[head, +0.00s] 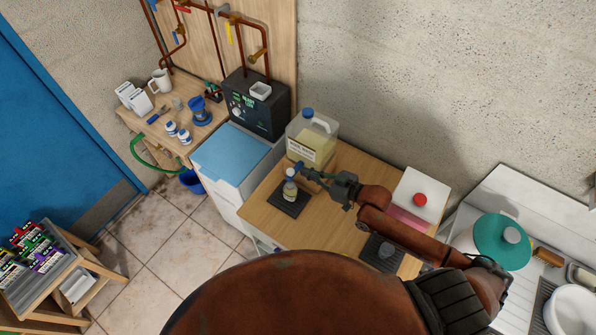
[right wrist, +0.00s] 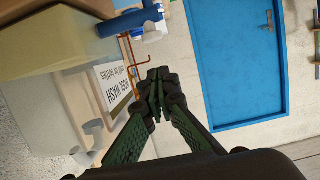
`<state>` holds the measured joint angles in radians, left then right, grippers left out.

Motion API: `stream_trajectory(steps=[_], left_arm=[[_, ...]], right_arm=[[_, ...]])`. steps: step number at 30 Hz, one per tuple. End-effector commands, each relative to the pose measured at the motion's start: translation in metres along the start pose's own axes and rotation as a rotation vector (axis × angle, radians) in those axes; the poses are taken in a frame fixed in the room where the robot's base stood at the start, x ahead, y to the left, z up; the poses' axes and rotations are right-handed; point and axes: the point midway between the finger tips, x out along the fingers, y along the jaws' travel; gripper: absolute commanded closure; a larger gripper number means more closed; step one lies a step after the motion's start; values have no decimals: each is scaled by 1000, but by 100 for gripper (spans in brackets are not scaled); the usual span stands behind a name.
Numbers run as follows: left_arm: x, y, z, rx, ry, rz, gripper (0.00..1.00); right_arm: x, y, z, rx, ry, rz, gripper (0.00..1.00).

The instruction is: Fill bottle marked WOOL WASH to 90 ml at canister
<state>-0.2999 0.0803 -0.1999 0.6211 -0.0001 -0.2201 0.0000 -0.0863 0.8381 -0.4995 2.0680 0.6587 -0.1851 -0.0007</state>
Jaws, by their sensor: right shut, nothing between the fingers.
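The canister (head: 325,130) of pale yellow liquid stands on a wooden block, with its label and blue tap (head: 297,167) facing the bench front. In the right wrist view its label (right wrist: 115,82) reads WOOL WASH, and the blue tap (right wrist: 130,22) has a white outlet. A small bottle (head: 290,191) stands upright on a dark mat (head: 301,207), below or close to the tap. Its marking and fill level are too small to read. My right gripper (head: 307,173) is shut and empty beside the tap; in the right wrist view its fingertips (right wrist: 157,86) meet below the tap, apart from it.
A white box with a red button (head: 420,199) and a second dark mat (head: 369,250) are on the bench's right. A black machine (head: 262,117) stands behind a blue-topped cabinet (head: 230,155). Small white bottles (head: 184,137) stand on the far left bench.

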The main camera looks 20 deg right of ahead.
Motion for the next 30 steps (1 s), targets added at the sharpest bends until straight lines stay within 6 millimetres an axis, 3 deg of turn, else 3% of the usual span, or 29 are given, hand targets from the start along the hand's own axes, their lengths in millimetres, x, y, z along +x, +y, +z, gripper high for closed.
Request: stream_trajectory(steps=[3, 10, 30], left_arm=[[8, 0, 1, 0, -1, 0, 50], [13, 0, 2, 0, -1, 0, 50], [13, 1, 2, 0, -1, 0, 50]], right_arm=[[-23, 0, 3, -3, -2, 0, 100], [-48, 0, -1, -2, 2, 0, 100], [-51, 0, -3, -1, 5, 0, 100]])
